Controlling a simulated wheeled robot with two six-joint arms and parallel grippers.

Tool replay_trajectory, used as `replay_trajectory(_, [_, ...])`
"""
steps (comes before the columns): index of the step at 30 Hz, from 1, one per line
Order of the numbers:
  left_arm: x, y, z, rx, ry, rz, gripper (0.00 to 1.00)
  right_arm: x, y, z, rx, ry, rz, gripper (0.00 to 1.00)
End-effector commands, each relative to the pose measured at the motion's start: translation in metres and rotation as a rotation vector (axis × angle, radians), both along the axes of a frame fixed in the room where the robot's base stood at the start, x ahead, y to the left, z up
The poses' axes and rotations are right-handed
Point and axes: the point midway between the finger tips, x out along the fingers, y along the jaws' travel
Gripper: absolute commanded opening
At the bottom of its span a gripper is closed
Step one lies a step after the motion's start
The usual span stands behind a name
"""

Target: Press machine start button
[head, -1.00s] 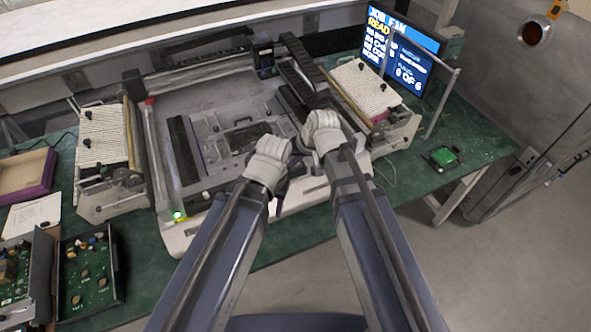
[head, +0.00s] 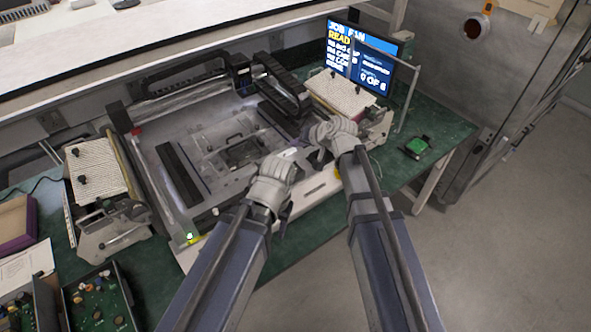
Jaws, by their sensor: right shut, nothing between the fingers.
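The machine (head: 215,165) is a large grey bed with a gantry and a light front edge, standing on the green bench. A small lit green spot (head: 190,237) shows at its front left corner; I cannot tell if it is a button or a lamp. A red part (head: 136,131) sits on its left rail. My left gripper (head: 285,158) is over the front edge, right of the green spot, its fingers too unclear to read. My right gripper (head: 319,150) is shut and empty over the front right part. No start button can be clearly made out.
A lit screen (head: 370,58) stands at the back right. Feeder-like units flank the machine, left (head: 97,175) and right (head: 338,92). Circuit boards in a tray (head: 97,300) lie front left. A small green board (head: 417,146) lies on clear bench at right.

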Motion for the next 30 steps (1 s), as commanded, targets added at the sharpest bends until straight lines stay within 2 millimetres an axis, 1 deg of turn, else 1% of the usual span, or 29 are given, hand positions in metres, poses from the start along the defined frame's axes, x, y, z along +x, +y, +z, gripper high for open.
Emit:
replay_trajectory(5, [0.0,0.0,-0.005,0.0,0.0,0.0,0.5,0.0,0.0,-0.005,0.0,0.001,0.001,0.0])
replay_trajectory(8, [0.0,0.0,-0.011,0.0,0.0,0.0,0.5,0.0,0.0,-0.012,-0.001,0.0,0.001,0.0])
replay_trajectory(14, [0.0,0.0,-0.033,0.0,0.0,0.001,0.5,0.0,0.0,-0.034,-0.001,0.0,0.001,0.0])
replay_trajectory(24, [0.0,0.0,-0.079,0.0,0.0,0.002,0.5,0.0,0.0,-0.079,-0.001,0.0,0.001,0.0])
replay_trajectory(27, [0.0,0.0,-0.086,0.0,0.0,0.002,0.5,0.0,0.0,-0.087,-0.001,0.0,0.001,0.0])
replay_trajectory(30, [0.0,0.0,-0.089,0.0,0.0,0.002,0.5,0.0,0.0,-0.089,-0.001,0.0,0.001,0.0])
